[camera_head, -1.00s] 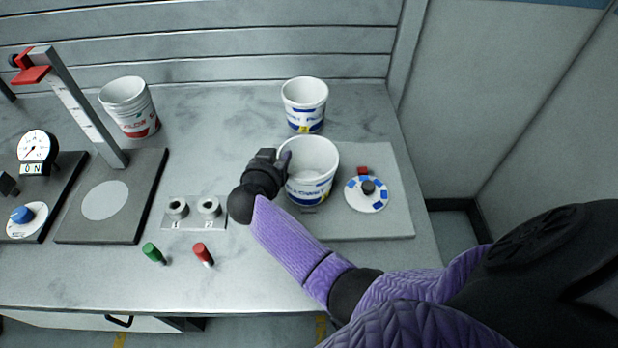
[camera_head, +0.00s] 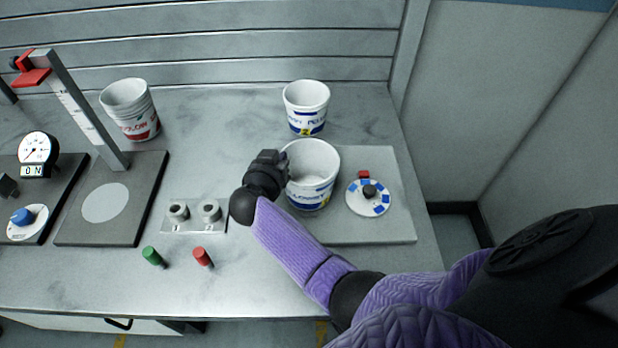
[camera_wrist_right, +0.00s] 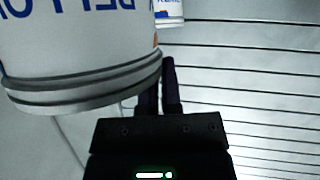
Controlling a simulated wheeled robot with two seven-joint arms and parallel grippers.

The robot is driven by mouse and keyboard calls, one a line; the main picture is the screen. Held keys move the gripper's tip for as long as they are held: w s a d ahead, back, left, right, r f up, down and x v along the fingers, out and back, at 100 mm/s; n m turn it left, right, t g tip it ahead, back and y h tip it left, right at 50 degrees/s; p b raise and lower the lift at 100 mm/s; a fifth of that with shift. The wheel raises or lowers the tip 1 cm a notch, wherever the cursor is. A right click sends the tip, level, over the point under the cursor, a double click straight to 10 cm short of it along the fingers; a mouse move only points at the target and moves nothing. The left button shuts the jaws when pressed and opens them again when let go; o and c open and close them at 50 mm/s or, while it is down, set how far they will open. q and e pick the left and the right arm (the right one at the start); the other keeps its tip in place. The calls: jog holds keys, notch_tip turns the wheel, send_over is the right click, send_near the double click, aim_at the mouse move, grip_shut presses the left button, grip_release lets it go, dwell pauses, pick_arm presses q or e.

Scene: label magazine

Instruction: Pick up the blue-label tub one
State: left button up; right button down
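The blue-label tub (camera_head: 311,190) is white with blue lettering and stands upright, mouth up, over the grey pad. No number on it is readable. My right gripper (camera_head: 284,166) is at the left side of its rim. In the right wrist view, the tub (camera_wrist_right: 75,45) fills the upper left, upside down. The fingers of the right gripper (camera_wrist_right: 162,85) are close together at the edge of its rim, one partly hidden behind the tub wall, so they look shut on the wall. Any gap under the tub cannot be told. My left gripper is not in view.
Another blue-label tub (camera_head: 306,110) with a yellow 2 stands behind. A red-label tub (camera_head: 138,115) stands back left by an upright post (camera_head: 88,120). A blue-and-white dial (camera_head: 368,197) sits right on the pad (camera_head: 370,231).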

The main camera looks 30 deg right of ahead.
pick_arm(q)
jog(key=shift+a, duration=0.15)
pick_arm(e)
jog(key=shift+f, duration=0.1)
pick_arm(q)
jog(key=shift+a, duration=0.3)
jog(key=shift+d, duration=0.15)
pick_arm(e)
jog(key=shift+s, duration=0.1)
